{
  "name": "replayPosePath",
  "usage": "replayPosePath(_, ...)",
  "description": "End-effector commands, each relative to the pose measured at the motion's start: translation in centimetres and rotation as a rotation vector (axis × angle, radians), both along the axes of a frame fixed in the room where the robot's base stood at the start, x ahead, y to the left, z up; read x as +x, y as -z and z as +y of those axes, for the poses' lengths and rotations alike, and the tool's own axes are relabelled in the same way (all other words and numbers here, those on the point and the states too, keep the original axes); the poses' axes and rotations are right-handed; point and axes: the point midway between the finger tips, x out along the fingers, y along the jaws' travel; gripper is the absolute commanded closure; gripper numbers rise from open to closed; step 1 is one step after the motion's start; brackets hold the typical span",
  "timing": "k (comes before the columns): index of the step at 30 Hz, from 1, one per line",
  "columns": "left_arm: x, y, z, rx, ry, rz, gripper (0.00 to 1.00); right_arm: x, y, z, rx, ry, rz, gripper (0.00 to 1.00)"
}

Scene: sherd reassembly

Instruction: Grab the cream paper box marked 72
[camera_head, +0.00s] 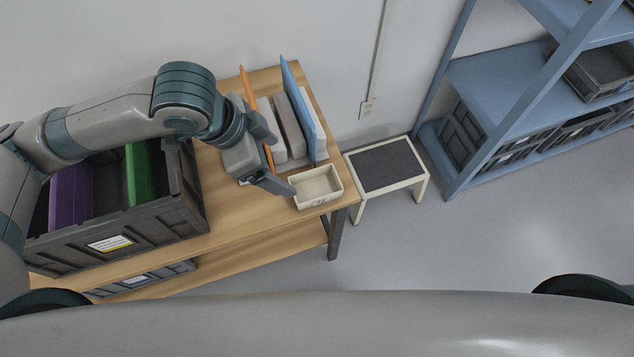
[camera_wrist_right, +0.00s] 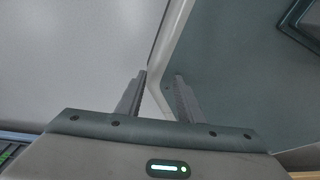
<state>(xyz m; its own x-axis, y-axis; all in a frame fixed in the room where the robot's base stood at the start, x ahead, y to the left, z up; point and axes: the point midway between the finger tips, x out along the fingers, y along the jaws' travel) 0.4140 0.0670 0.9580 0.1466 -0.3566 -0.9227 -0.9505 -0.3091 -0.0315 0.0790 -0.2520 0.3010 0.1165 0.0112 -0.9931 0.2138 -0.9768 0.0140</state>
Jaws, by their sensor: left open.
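The cream paper box (camera_head: 317,187) is open-topped and looks empty. It stands upright at the right end of the wooden table in the head view, with a small dark mark on its front wall that is too small to read. My left gripper (camera_head: 284,184) is open at the box's left side, with a finger close to its left wall. I cannot tell whether it touches. My right gripper (camera_wrist_right: 158,92) shows in the right wrist view, open and with nothing between its fingers.
Upright grey, orange and blue boards (camera_head: 304,108) stand behind the box on the table (camera_head: 228,220). A dark crate (camera_head: 180,213) with purple and green items is at left. A small stool (camera_head: 421,188) and blue shelving (camera_head: 500,84) are at right.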

Motion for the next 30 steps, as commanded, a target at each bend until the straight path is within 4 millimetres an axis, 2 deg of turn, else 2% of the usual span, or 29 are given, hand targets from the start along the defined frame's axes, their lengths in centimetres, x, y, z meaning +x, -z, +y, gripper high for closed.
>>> replayPosePath(14,0.1,0.4,-0.1,0.002,-0.001,0.002,0.17,-0.2,0.0,-0.1,-0.001,0.0,0.005,0.66)
replayPosePath(20,0.4,2.6,-0.9,0.003,0.0,0.003,0.17,-1.1,-0.2,-0.4,-0.006,0.001,0.024,0.66)
replayPosePath(30,1.3,8.2,-3.2,0.004,0.0,0.005,0.17,-1.2,-1.0,-0.4,-0.007,0.002,0.027,0.66)
